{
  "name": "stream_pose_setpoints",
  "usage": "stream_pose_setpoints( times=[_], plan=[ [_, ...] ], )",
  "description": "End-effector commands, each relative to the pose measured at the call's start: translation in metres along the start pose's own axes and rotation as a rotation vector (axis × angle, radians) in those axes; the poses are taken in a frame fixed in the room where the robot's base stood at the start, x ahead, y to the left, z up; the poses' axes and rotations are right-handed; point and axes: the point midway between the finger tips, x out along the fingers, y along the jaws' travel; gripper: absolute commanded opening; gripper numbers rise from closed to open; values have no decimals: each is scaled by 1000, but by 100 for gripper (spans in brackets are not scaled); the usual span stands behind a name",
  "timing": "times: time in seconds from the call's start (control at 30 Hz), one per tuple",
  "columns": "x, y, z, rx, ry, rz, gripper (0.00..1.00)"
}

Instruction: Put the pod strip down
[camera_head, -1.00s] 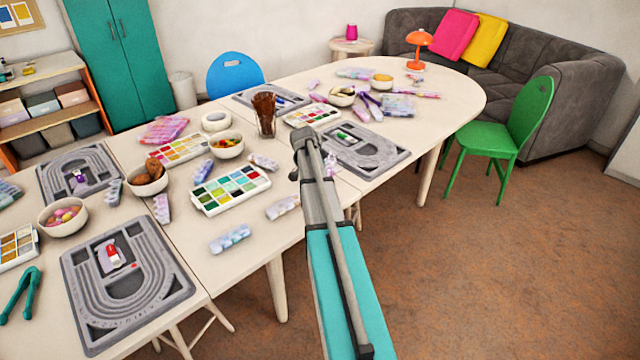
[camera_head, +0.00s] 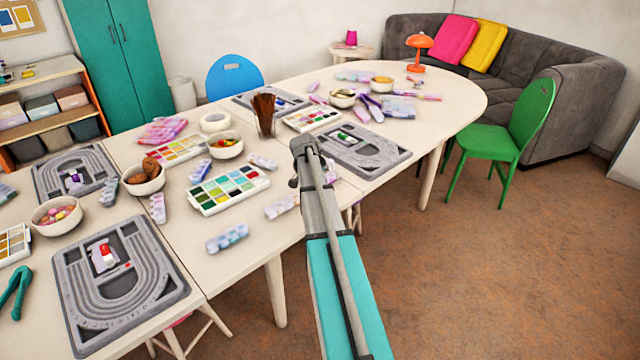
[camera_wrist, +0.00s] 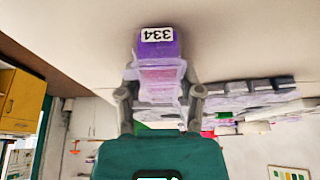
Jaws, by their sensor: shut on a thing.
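The pod strip (camera_wrist: 157,70) shows in the wrist view as a row of clear-lidded cells, with a purple end cell marked 334 and pinkish cells behind it. My gripper (camera_wrist: 161,84) is shut on it, one finger on each side. A pale tabletop fills the top of this tilted wrist view, close to the strip's purple end; I cannot tell whether they touch. In the head view, my arm hides the gripper and most or all of the held strip.
The long pale table (camera_head: 240,262) carries grey bead boards (camera_head: 360,150), a paint-like colour tray (camera_head: 228,190), bowls (camera_head: 226,146) and several other pod strips (camera_head: 227,237). A brown cup of sticks (camera_head: 264,115) stands near my arm. A green chair (camera_head: 510,130) is at the right.

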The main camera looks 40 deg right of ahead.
Motion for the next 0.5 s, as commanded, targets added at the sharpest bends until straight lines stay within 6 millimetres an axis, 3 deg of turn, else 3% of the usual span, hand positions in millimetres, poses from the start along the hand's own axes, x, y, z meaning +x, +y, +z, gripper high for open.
stream_pose_setpoints(
  times=[0.23,0.27,0.4,0.5],
  plan=[
    [4,0,1,0,0,0,2],
    [2,0,1,0,0,0,53],
    [2,0,1,0,0,0,79],
    [2,0,1,0,0,0,82]
  ],
)
